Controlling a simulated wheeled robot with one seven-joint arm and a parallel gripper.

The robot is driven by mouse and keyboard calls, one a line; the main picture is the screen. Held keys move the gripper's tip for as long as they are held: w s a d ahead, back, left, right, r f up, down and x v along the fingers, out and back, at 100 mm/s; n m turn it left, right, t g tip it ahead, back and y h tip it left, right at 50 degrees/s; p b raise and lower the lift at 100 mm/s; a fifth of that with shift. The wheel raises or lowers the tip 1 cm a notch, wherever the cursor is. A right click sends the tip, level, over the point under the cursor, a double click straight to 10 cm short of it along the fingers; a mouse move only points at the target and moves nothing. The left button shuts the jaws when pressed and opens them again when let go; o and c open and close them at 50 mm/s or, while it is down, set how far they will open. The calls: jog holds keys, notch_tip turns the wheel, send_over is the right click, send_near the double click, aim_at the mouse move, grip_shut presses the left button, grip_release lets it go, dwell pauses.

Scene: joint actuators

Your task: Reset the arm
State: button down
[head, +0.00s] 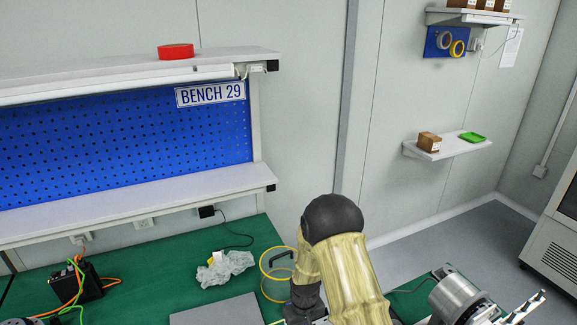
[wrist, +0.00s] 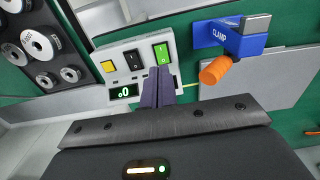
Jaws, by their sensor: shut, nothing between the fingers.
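My arm shows in the head view as cream links with a dark rounded joint, rising over the green bench. My gripper (wrist: 158,86) shows in the wrist view, its two dark fingers together with nothing between them. The fingertips point at a pale control box (wrist: 126,71) and overlap its lower right part, just below a green rocker switch (wrist: 161,53). I cannot tell whether they touch it. The box also has a yellow button, a black switch and a small display. My gripper is not seen in the head view.
A blue clamp (wrist: 243,42) with an orange handle stands right of the fingers, by a grey plate (wrist: 264,80). A dark holder with round parts (wrist: 42,46) is at left.

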jog(key=s+d+r+m+t, duration=0.1)
jog(key=s+d+r, duration=0.2)
jog(key=r, duration=0.5)
jog(key=s+d+r+m, duration=0.1)
jog(key=s+d+r, duration=0.2)
jog(key=r, duration=0.6)
jog(key=s+d+r+m+t, duration=0.1)
jog(key=s+d+r, duration=0.3)
jog(key=s+r, duration=0.4)
jog(key=shift+s+d+m+t, duration=0.15)
jog(key=shift+s+m+t, duration=0.15)
jog(key=shift+s+m, duration=0.6)
jog(key=shift+s, duration=0.15)
